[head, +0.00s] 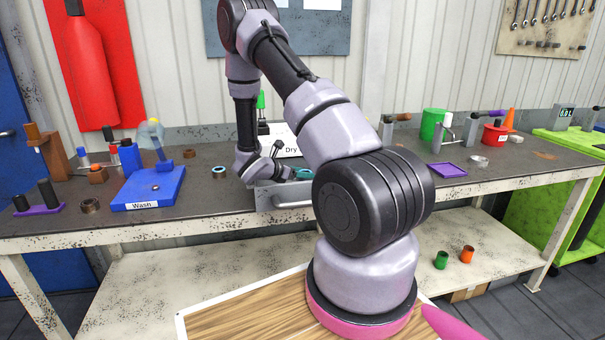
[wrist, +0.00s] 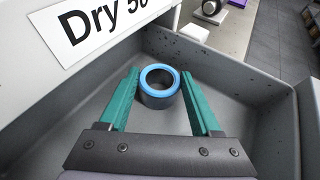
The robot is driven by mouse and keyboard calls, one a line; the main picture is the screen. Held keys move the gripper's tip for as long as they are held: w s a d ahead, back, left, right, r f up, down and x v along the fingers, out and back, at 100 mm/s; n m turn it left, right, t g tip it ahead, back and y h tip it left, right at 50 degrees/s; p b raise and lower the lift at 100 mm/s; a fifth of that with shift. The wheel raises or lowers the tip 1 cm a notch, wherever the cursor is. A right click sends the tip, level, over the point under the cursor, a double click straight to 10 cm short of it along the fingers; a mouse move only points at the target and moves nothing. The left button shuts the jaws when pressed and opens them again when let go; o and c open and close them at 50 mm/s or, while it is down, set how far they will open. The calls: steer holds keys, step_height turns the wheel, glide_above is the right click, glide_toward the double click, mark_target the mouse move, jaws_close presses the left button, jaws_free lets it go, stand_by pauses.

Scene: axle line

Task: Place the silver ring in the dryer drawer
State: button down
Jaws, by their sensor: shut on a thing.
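In the wrist view, a grey metal ring with a bright blue upper rim (wrist: 160,98) stands between the teal fingers of my gripper (wrist: 160,74). My gripper is shut on this ring, inside the open grey dryer drawer (wrist: 250,108). Whether the ring touches the drawer floor is not clear. In the head view my gripper (head: 303,174) is at the drawer (head: 292,196), partly behind my arm, and the held ring is hidden. The white "Dry" sign (head: 291,150) is above the drawer. A loose pale silver ring (head: 479,162) lies on the bench at the right.
Another ring with a light-blue rim (head: 219,172) and a brown ring (head: 189,154) lie left of the dryer. The blue "Wash" unit (head: 150,188) stands further left. A purple tray (head: 447,170) and red bucket (head: 495,134) are at the right. The drawer walls surround my fingers.

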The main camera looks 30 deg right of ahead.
steer(key=shift+d+f, duration=0.1)
steer(key=shift+c, duration=0.4)
jaws_free()
